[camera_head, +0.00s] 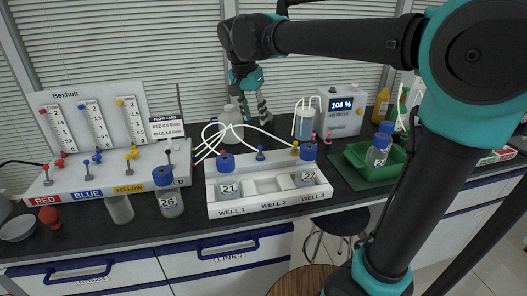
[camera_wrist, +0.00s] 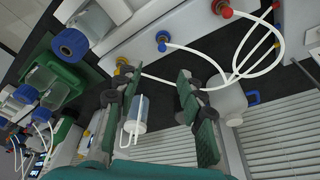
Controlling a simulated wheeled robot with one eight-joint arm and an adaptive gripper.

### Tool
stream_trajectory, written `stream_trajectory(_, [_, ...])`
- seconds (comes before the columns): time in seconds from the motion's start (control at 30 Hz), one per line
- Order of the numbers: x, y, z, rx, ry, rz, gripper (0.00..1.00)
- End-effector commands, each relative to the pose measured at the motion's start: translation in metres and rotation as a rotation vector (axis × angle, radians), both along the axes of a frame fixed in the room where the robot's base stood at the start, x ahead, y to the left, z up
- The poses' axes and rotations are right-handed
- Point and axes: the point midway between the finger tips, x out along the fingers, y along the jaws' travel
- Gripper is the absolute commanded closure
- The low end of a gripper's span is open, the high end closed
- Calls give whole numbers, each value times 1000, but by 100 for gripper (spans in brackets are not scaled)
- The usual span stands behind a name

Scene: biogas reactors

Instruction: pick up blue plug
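A blue plug (camera_head: 260,153) stands on the back edge of the white well rack (camera_head: 285,203), between a red plug (camera_head: 222,152) and a yellow plug (camera_head: 294,149). In the wrist view the blue plug (camera_wrist: 162,40) shows near the top, with a white tube leading from it. My gripper (camera_head: 254,110) is above and behind the rack, pointing down. In the wrist view my gripper (camera_wrist: 157,82) has its two fingers well apart with nothing held between them. The blue plug lies beyond the fingertips, not touching them.
Bottles with blue caps stand in the rack; bottle 26 (camera_head: 168,202) stands left of it. White tubes (camera_head: 228,127) arch behind the rack. A pump unit (camera_head: 341,110) and green tray (camera_head: 358,153) are to the right. A valve panel (camera_head: 110,172) is at left.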

Motion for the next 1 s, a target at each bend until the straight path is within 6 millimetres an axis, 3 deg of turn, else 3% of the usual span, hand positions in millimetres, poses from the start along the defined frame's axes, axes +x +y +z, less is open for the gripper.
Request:
stream_trajectory(0.4, [19, -10, -76, 1, 1, 1, 61])
stream_trajectory(0.67, [23, -12, -93, 1, 1, 1, 61])
stream_trajectory(1.0, [34, -14, -135, 1, 0, 0, 61])
